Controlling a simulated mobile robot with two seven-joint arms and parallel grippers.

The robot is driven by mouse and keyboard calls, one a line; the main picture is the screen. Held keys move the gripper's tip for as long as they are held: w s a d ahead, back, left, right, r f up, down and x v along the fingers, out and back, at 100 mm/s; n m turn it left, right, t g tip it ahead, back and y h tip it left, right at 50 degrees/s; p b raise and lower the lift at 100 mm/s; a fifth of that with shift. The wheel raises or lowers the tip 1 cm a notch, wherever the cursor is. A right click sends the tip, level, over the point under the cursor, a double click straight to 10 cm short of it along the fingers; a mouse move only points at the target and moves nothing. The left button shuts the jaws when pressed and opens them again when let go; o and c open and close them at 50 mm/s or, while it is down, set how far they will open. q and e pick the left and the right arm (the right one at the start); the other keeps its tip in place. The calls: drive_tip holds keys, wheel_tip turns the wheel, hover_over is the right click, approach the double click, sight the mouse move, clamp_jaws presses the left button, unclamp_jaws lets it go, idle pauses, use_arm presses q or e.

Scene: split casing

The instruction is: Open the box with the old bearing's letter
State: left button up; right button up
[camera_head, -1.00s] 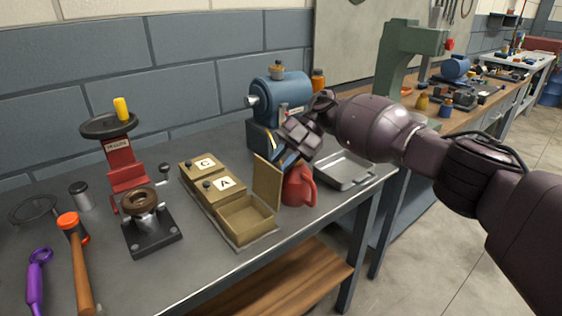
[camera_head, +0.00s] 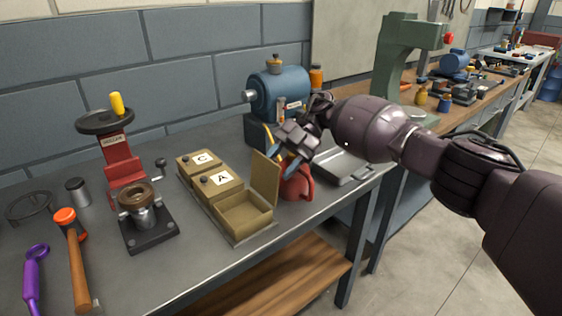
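Three tan boxes stand in a row on a tray on the bench. The box with letter C (camera_head: 198,161) and the box with letter A (camera_head: 216,182) are closed, each with a dark knob. The third box (camera_head: 243,217) at the near end is open and looks empty. Its lid (camera_head: 266,183) stands upright at its right side, with no letter visible. A brown ring, perhaps the bearing (camera_head: 137,196), sits on a silver part on the black base; I see no letter on it. My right gripper (camera_head: 281,158) is open and empty above the red jug. My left gripper is out of view.
The red jug (camera_head: 298,184) stands just right of the raised lid. A blue motor-like machine (camera_head: 281,93) is behind, and a grey metal tray (camera_head: 346,166) lies right. A red press (camera_head: 118,158), hammer (camera_head: 77,265) and purple tool (camera_head: 32,280) are left.

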drive_tip(key=b+v, duration=0.2)
drive_tip(key=v, duration=0.7)
drive_tip(key=shift+w+d, duration=0.25)
drive_tip(key=shift+w, duration=0.05)
drive_tip(key=shift+w+d+r, duration=0.2)
drive_tip(key=shift+d+r, duration=0.2)
drive_tip(key=shift+r, duration=0.15)
